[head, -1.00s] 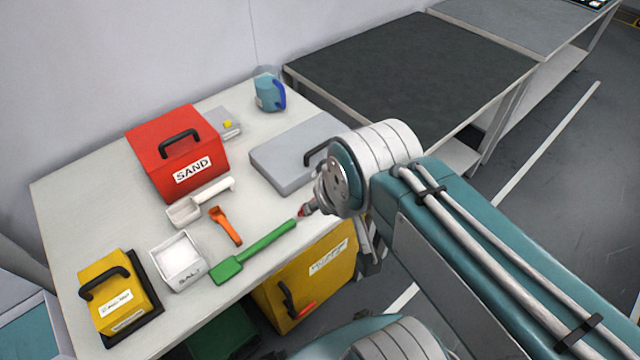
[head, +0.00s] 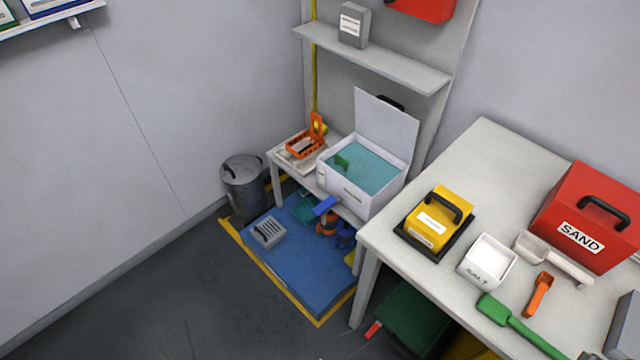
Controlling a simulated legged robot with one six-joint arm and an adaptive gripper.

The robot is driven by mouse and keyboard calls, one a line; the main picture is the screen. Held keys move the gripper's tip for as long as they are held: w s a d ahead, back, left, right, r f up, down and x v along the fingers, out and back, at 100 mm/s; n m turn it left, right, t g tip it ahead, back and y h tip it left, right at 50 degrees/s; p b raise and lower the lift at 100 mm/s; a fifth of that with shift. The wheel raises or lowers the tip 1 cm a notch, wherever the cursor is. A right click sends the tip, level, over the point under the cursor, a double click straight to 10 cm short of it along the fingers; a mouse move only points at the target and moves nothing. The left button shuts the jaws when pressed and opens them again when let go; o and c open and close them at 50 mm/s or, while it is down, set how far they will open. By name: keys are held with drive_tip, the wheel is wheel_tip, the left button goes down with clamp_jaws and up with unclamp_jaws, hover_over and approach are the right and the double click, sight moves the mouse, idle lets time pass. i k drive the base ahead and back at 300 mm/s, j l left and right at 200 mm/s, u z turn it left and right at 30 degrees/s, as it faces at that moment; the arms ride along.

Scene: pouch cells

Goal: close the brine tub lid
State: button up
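The brine tub (head: 345,190) is a white box on a low stand in the corner, left of the table. It holds teal liquid, and a small green thing shows inside at its left. Its lid (head: 386,125) stands upright, open, along the tub's back edge, with a dark handle (head: 390,102) at the lid's far side. My gripper is not in view.
The table (head: 480,150) at right carries a yellow box (head: 427,222), a salt container (head: 488,262), scoops and a red sand box (head: 590,215). A shelf (head: 400,65) hangs above the tub. An orange basket (head: 304,145) sits left of it. Dark floor (head: 170,310) is free at lower left.

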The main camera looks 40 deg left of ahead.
sight(389, 127)
drive_tip(key=k+l+u, duration=0.1)
drive_tip(key=u, duration=1.3)
drive_tip(key=k+u, duration=0.1)
drive_tip(key=k, duration=0.15)
drive_tip(key=k+z, duration=0.2)
drive_tip(key=z, duration=0.25)
drive_tip(key=k+l+z, duration=0.15)
drive_tip(key=z, duration=0.3)
drive_tip(key=i+j+z, duration=0.15)
drive_tip(key=j+z, duration=0.15)
drive_tip(key=j, duration=0.4)
drive_tip(key=j+z, duration=0.3)
drive_tip(key=j, duration=0.35)
drive_tip(key=i+j, duration=0.1)
drive_tip(key=j, duration=1.25)
drive_tip(key=i+j, duration=0.15)
drive_tip(key=j, duration=0.5)
drive_tip(key=i+j, duration=0.1)
drive_tip(key=j, duration=0.6)
